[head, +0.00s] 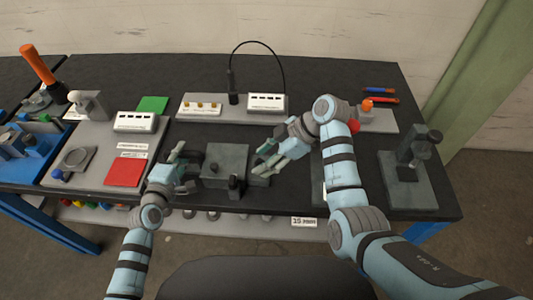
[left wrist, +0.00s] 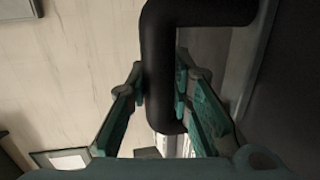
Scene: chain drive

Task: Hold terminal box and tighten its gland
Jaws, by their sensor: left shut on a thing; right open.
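The grey terminal box (head: 226,160) sits near the front edge of the dark bench. A short dark upright part (head: 235,187) stands at its front, and a dark block (head: 259,180) shows at its right side; I cannot tell which is the gland. My left gripper (head: 187,172) is at the box's left side. In the left wrist view its green-padded fingers (left wrist: 172,105) are shut on a bent black bar (left wrist: 160,75), which looks like a handle of the box. My right gripper (head: 264,161) is open beside the box's right side, with nothing seen between its fingers.
Behind the box stands a grey panel (head: 205,116) with a black cabled probe (head: 233,92). A red pad (head: 124,172) and a green pad (head: 152,104) lie on the left. A dark stand (head: 412,155) is at the right. An orange-topped part (head: 367,104) sits behind my right arm.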

